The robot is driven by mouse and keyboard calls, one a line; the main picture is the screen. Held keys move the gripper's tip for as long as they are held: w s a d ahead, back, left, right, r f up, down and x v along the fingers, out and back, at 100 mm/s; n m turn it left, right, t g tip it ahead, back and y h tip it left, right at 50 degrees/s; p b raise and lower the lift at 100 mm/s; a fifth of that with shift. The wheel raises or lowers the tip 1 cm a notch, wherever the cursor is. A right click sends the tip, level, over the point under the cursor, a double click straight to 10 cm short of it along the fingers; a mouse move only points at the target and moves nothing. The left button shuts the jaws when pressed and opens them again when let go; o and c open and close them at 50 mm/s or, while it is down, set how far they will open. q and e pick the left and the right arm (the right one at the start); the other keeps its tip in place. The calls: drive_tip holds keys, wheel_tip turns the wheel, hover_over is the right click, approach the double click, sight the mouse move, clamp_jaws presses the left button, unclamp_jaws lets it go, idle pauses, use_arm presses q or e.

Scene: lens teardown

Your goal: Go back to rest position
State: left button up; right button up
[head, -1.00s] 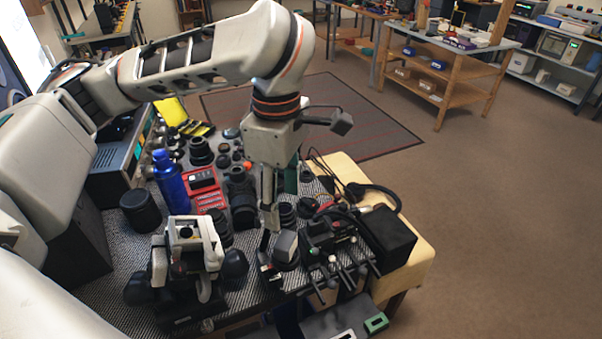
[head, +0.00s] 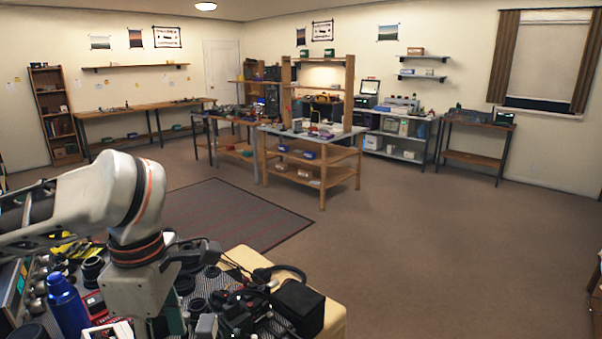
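My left arm comes in from the left in the head view and bends down over the cluttered bench at the bottom left. The grey housing of my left gripper (head: 140,292) shows at the bottom edge, and its fingers are cut off below the frame. I cannot see whether it is open or holds anything. My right gripper is not in view.
Below the arm, the bench holds a blue bottle (head: 66,306), several black lens parts, a black box (head: 298,306) and headphones (head: 284,272). A dark rug (head: 232,213) and open floor lie beyond. Wooden shelving tables (head: 310,165) stand farther back.

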use_arm(q)
drive_tip(key=w+d+f+n+t+h, duration=0.3)
drive_tip(key=d+f+n+h, duration=0.2)
drive_tip(key=d+f+n, duration=0.7)
drive_tip(key=w+d+f+n+t+h, duration=0.2)
drive_tip(key=w+d+f+n+h, duration=0.45)
drive_tip(key=n, duration=0.95)
drive_tip(key=s+a+f+n+t+y, duration=0.2)
drive_tip(key=s+a+f+n+y, duration=0.1)
drive_tip(key=s+a+f+n, duration=0.2)
drive_tip(key=s+a+f+n+t+y, duration=0.2)
drive_tip(key=s+a+f+n, duration=0.3)
drive_tip(key=a+f+n, duration=0.2)
drive_tip(key=s+a+f+n+t+y, duration=0.1)
drive_tip(key=s+a+f+n+y, duration=0.2)
drive_tip(key=f+n, duration=0.6)
drive_tip(key=shift+s+a+t+y, duration=0.15)
drive_tip(key=shift+s+a, duration=0.2)
drive_tip(key=shift+a, duration=0.25)
drive_tip(key=shift+s+a+t+y, duration=0.1)
drive_tip(key=shift+s+a, duration=0.25)
drive_tip(key=shift+a, duration=0.3)
drive_tip(key=shift+s+a+t+y, duration=0.15)
drive_tip(key=shift+s+a, duration=0.2)
drive_tip(key=shift+a, duration=0.25)
